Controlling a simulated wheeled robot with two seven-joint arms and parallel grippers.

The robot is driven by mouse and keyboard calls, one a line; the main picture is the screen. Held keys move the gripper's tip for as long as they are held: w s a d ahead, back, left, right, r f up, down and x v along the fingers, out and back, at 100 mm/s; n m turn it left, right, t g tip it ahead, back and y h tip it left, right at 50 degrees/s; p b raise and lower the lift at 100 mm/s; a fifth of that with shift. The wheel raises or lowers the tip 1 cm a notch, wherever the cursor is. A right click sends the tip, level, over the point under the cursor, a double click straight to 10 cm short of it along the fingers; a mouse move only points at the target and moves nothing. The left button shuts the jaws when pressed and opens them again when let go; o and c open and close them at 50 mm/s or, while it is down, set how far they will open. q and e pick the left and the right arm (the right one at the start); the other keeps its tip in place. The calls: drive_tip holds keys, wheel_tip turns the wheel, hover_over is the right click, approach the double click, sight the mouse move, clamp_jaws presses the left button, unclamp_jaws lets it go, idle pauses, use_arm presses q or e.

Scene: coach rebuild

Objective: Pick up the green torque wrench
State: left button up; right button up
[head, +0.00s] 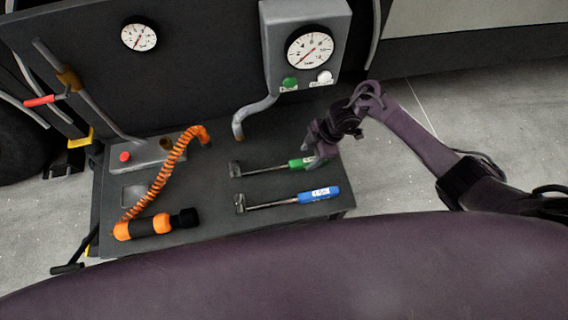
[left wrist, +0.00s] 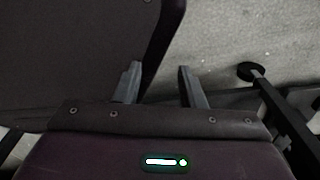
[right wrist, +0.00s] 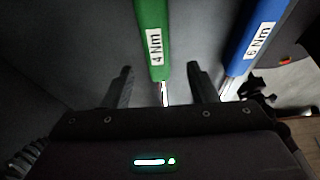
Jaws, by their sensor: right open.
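The green torque wrench (head: 297,164) lies on the dark cart top, its metal shaft and head pointing left. In the right wrist view its green handle (right wrist: 154,40), with a "4 Nm" label, runs down to between the fingertips. My right gripper (head: 319,152) is open over the handle end and covers part of it in the head view. In the right wrist view the open fingers (right wrist: 160,72) stand either side of the wrench's line; contact is not visible. My left gripper (left wrist: 158,80) is open and empty in the left wrist view and is not seen in the head view.
A blue torque wrench (head: 318,195) lies parallel, just nearer than the green one. An orange-black tool (head: 150,227) with a coiled orange hose (head: 165,180) is at the cart's left. A grey gauge box (head: 306,45) stands behind. The cart top (head: 222,210) is bare between them.

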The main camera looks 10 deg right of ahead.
sight(303, 160)
drive_tip(key=x, duration=0.4)
drive_tip(key=shift+w+a+f+b, duration=0.1)
drive_tip(key=shift+w+f+b, duration=0.05)
drive_tip(key=shift+f+b, duration=0.15)
use_arm(q)
drive_tip(key=w, duration=0.3)
drive_tip(key=shift+w+r, duration=0.1)
drive_tip(key=shift+w, duration=0.05)
use_arm(e)
drive_tip(key=shift+w+r, duration=0.1)
clamp_jaws()
